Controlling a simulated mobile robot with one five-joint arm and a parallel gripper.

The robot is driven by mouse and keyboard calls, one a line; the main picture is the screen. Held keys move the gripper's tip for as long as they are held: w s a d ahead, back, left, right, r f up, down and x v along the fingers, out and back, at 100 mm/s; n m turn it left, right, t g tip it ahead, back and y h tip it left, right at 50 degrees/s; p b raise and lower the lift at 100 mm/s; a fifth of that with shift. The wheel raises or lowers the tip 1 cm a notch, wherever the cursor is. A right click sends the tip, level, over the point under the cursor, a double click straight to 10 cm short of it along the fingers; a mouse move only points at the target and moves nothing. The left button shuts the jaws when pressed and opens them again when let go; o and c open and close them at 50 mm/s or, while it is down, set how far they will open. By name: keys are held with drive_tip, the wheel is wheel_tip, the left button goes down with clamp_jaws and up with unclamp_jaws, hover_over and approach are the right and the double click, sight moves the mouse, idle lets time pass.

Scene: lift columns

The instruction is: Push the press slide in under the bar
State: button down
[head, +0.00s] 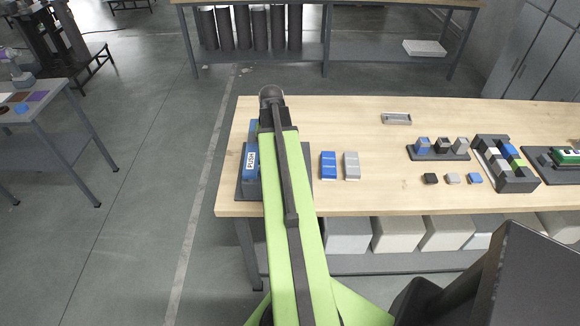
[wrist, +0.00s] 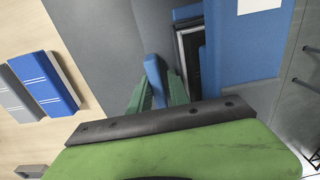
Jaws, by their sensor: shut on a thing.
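The press stands at the table's left end in the head view: a blue body (head: 251,160) with a white label on a dark grey base plate (head: 242,188), partly hidden by my green arm. In the wrist view its blue body (wrist: 245,60) is at right, with a dark framed opening (wrist: 190,52) beside it. My gripper (wrist: 158,92) has its green fingers closed around a narrow upright blue piece (wrist: 153,70) in front of this opening. I cannot tell whether that piece is part of the slide. The head view hides the fingers and the bar.
A blue block (head: 328,165) and a grey block (head: 351,165) lie right of the arm. A small metal tray (head: 396,118) is behind them. Racks with small blocks (head: 438,150) stand farther right. The wooden table (head: 350,200) is bare along its front edge.

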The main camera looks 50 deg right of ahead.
drive_tip(key=shift+s+a+f, duration=0.25)
drive_tip(key=shift+a+f, duration=0.1)
drive_tip(key=shift+a, duration=0.1)
drive_tip(key=c, duration=1.5)
unclamp_jaws()
drive_tip(key=r+p, duration=0.7)
drive_tip(key=shift+w+d+r+p, duration=0.15)
drive_tip(key=shift+w+d+p, duration=0.2)
drive_tip(key=shift+p, duration=0.05)
